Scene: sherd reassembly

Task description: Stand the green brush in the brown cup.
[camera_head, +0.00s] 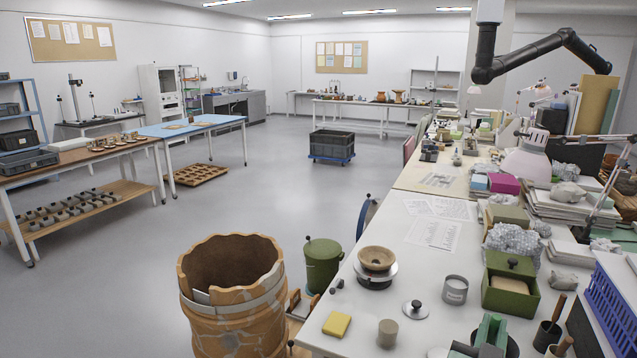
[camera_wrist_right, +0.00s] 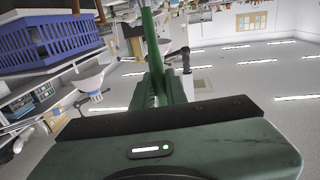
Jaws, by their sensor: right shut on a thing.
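My right gripper (camera_head: 489,332) shows as green fingers at the bottom edge of the head view, over the right-hand bench. In the right wrist view its dark green body fills the lower part. It is shut on the green brush (camera_wrist_right: 149,32), whose slim green shaft runs from the fingers to the top edge; its far end is out of frame. A small grey-brown cup-like vessel (camera_head: 387,333) stands on the bench left of the gripper, apart from it; I cannot tell for sure that it is the brown cup. My left gripper is not in view.
A yellow sponge (camera_head: 337,324), a knobbed lid (camera_head: 415,309), a grey tin (camera_head: 455,290) and a green box (camera_head: 510,291) stand near the gripper. A dark pot with a wooden handle (camera_head: 547,335) and a blue crate (camera_head: 612,309) crowd the right. Some bare white bench lies between.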

